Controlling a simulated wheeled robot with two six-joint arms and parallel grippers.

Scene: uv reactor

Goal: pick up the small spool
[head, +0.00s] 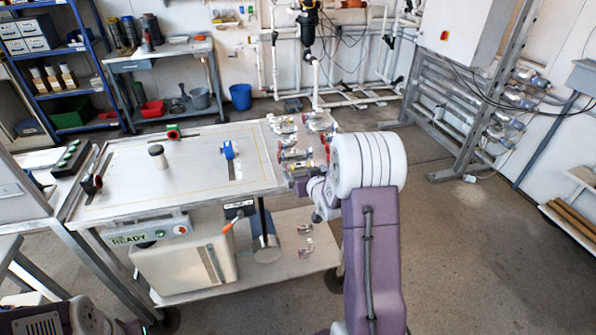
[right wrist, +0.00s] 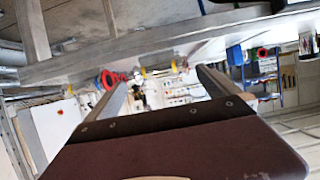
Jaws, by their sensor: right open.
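Several short flanged pipe pieces (head: 296,154), some with red rings, lie at the right end of the worktable (head: 130,195). I cannot tell which is the small spool. A short grey cylinder with a dark top (head: 157,157) stands alone on the tabletop. My right gripper (head: 299,181) is at the table's front right corner, close to the nearest pieces and partly hidden by my arm. In the right wrist view its two fingers (right wrist: 165,78) are spread with nothing clearly held. Red rings (right wrist: 110,78) show by the left finger. My left gripper is out of view.
A blue clamp-like part (head: 230,150) stands on the tabletop. A lower shelf (head: 290,255) holds a few small fittings. A control cabinet (head: 462,30) and pipe rack stand at the back right. The floor (head: 470,240) right of the table is clear.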

